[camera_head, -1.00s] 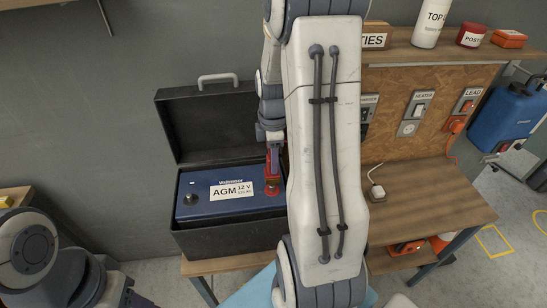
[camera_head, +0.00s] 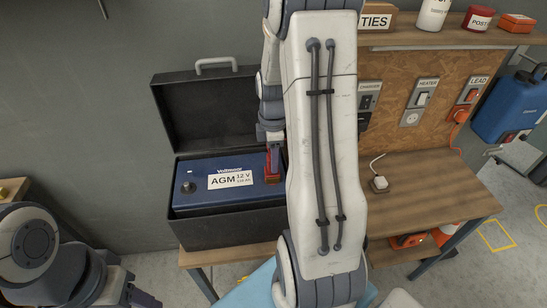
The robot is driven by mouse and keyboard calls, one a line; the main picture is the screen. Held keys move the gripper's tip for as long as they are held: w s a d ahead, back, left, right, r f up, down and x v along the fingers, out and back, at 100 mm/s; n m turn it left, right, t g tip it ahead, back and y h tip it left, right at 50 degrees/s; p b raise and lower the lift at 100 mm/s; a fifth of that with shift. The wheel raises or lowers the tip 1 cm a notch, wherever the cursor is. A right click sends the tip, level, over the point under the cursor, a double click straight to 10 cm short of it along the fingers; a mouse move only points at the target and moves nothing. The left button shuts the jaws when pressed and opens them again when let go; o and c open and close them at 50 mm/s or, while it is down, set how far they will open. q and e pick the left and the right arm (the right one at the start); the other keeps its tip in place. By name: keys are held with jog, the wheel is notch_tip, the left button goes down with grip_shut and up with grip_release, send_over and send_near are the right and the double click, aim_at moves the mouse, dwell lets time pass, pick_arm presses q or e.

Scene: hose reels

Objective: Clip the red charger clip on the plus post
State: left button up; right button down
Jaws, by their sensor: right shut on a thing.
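The battery (camera_head: 213,194), blue with an AGM 12 V label, sits in an open black box. A dark round post (camera_head: 188,187) shows at the left of its top. The red charger clip (camera_head: 271,177) is at the right end of the battery top. My right gripper (camera_head: 273,151) points down from above and is shut on the clip. The plus post is hidden under or behind the clip, so I cannot tell whether the clip grips it. My left arm is at the lower left; its gripper (camera_head: 146,299) shows only partly at the bottom edge.
The box's open lid (camera_head: 208,118) stands up behind the battery. My right forearm hides the box's right side. The wooden bench (camera_head: 435,196) on the right bears a small white plug (camera_head: 380,184). A panel with switches (camera_head: 422,98) stands behind it, under a shelf.

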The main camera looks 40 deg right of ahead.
jog(key=shift+c, duration=2)
grip_release()
notch_tip(320, 180, up, 10)
jog(key=shift+r+b, duration=0.25)
jog(key=shift+b, duration=0.85)
jog(key=s+a+f+m+b, duration=0.1)
jog(key=a+f+b, duration=0.1)
jog(key=a, duration=0.8)
jog(key=s+a+f+m+b, duration=0.1)
jog(key=s+a+f+b, duration=0.15)
jog(key=a, duration=0.75)
jog(key=s+a+f+m+b, duration=0.1)
jog(key=s+a+f, duration=0.2)
jog(key=s+a, duration=0.2)
jog(key=s+a+f+m+y+b, duration=0.1)
jog(key=s+a+f, duration=0.2)
jog(key=s+a, duration=0.3)
jog(key=shift+s, duration=0.85)
